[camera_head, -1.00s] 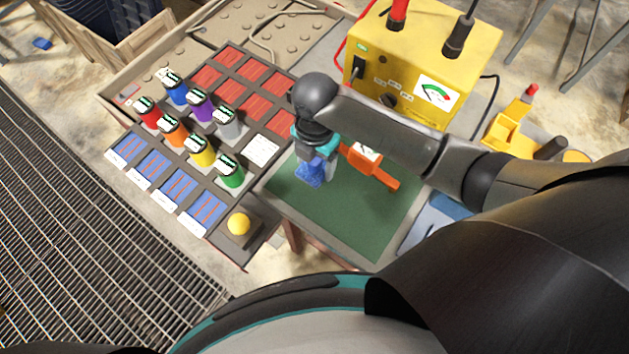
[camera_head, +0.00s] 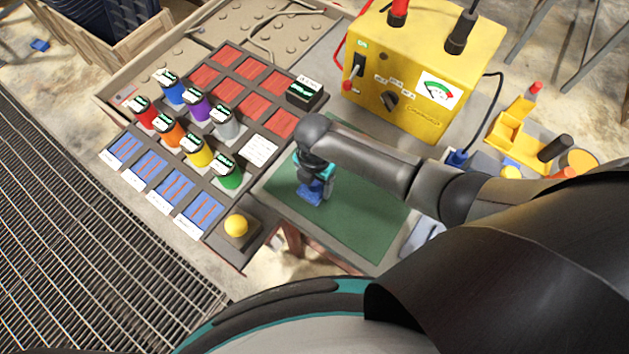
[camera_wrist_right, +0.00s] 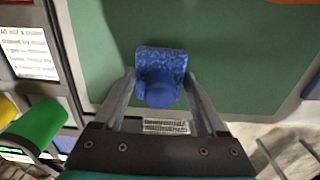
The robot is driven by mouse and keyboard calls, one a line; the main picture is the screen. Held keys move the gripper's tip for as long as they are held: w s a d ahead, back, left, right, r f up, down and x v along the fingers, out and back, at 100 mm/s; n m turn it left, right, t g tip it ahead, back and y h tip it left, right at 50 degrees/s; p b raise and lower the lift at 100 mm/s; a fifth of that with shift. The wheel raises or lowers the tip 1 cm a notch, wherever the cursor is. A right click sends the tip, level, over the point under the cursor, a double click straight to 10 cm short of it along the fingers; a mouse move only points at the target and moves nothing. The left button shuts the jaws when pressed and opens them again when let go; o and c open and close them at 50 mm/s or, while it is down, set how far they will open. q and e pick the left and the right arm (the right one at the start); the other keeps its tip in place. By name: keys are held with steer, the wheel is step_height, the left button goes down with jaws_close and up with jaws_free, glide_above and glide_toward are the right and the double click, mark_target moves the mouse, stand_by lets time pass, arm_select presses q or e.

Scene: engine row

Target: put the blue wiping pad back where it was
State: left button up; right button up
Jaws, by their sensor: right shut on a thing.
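The blue wiping pad (camera_head: 311,193) has a round knob and is over the left part of the green mat (camera_head: 350,233). I cannot tell whether it touches the mat. My right gripper (camera_head: 313,180) points down and is shut on the pad's knob. In the right wrist view the pad (camera_wrist_right: 160,60) sits between the two fingers of the right gripper (camera_wrist_right: 160,92), with green mat around it. My left gripper is not in view.
A rack of coloured canisters (camera_head: 197,150) stands left of the mat, with a yellow knob (camera_head: 236,225) at its near corner. A yellow meter box (camera_head: 425,70) stands behind. A black box (camera_head: 304,92) sits at the rack's back right. The mat's near part is clear.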

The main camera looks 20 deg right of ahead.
steer(key=shift+f, duration=0.1)
steer(key=o, duration=1.2)
steer(key=shift+o, duration=0.2)
steer(key=shift+r, duration=0.45)
step_height(320, 180, up, 11)
steer(key=shift+r+p, duration=0.2)
steer(key=shift+p, duration=0.95)
